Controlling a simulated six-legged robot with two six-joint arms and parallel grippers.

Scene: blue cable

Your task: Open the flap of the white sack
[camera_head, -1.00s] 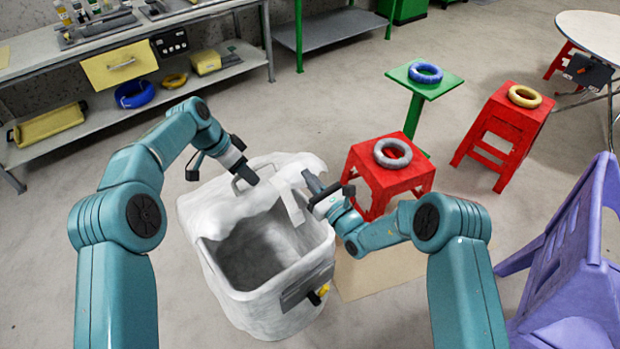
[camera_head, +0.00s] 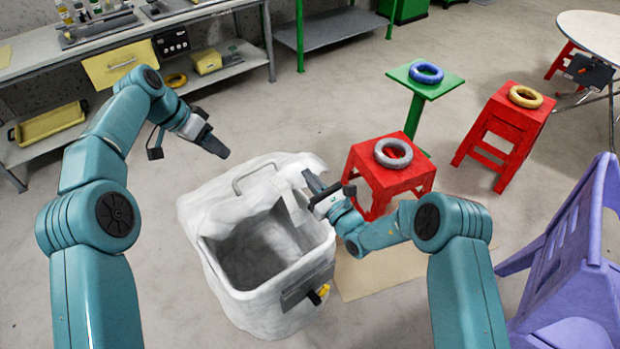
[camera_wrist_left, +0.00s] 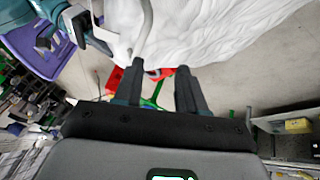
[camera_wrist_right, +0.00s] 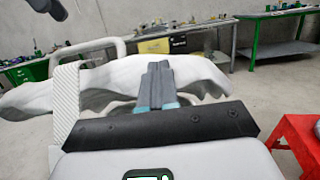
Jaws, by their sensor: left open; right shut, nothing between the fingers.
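The white sack (camera_head: 262,318) stands on the floor in front of me with its mouth open toward me. Its flap (camera_head: 222,203) is folded back over the far side, with a grey handle (camera_head: 252,176) at the far rim. My left gripper (camera_head: 222,152) is open and empty, above and left of the sack, apart from it. The handle (camera_wrist_left: 146,30) and white cloth show beyond its fingers in the left wrist view. My right gripper (camera_head: 311,181) is shut and empty at the sack's right rim. White cloth (camera_wrist_right: 100,82) lies behind its fingers in the right wrist view; contact is unclear.
A red stool (camera_head: 378,170) with a grey ring (camera_head: 393,152) stands close right of the sack. A purple chair (camera_head: 575,255) is at the right. A workbench (camera_head: 95,50) runs along the back left. Floor left of the sack is clear.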

